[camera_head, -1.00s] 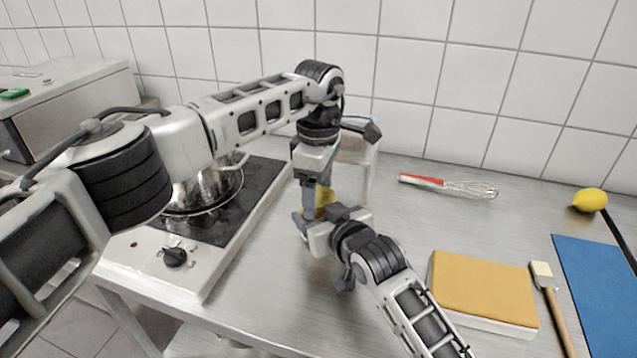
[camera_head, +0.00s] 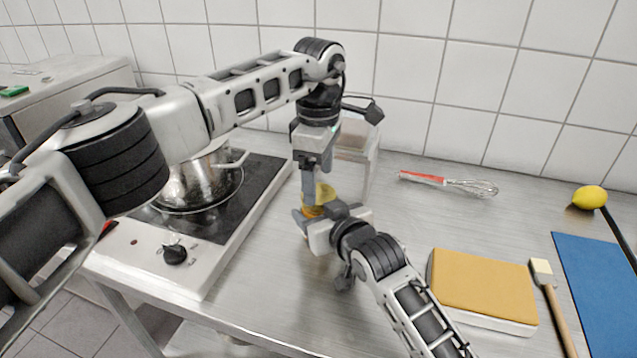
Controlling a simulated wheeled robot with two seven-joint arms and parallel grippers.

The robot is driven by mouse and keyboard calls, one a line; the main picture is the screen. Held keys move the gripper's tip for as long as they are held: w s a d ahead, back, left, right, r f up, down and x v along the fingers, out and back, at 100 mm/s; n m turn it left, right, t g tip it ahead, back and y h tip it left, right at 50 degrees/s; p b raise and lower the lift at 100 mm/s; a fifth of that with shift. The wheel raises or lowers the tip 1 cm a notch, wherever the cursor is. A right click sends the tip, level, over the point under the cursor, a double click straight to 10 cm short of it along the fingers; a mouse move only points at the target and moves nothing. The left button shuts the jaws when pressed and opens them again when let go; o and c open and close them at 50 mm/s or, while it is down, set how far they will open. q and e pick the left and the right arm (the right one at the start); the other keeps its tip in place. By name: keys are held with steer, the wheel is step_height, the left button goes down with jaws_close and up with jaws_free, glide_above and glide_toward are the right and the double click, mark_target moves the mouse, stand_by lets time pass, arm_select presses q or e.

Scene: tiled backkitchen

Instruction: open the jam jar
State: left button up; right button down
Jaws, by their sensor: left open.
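The jam jar (camera_head: 313,211) stands on the steel counter left of centre, mostly hidden by my grippers. Its yellow lid (camera_head: 326,194) shows between them; I cannot tell whether it sits tight on the jar. My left gripper (camera_head: 316,190) points straight down over the jar from above, open, with a finger beside the lid. My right gripper (camera_head: 312,222) reaches in low from the front right, its fingers at the jar's body. Its jaws are partly hidden, so I cannot tell whether they are closed on the glass.
A hob (camera_head: 230,215) with a steel pot (camera_head: 195,185) stands left. A clear container (camera_head: 358,160) is close behind the grippers. The counter between is clear.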

arm_select(q)
step_height(320, 180, up, 5)
steer(key=shift+r, duration=0.1)
steer(key=shift+c, duration=0.4)
steer(key=shift+f, duration=3.95)
steer(key=c, duration=1)
steer(key=o, duration=1.1)
steer(key=shift+r, duration=0.15)
steer(key=shift+r, duration=2.15)
arm_select(e)
steer(key=shift+c, duration=1.4)
jaws_free()
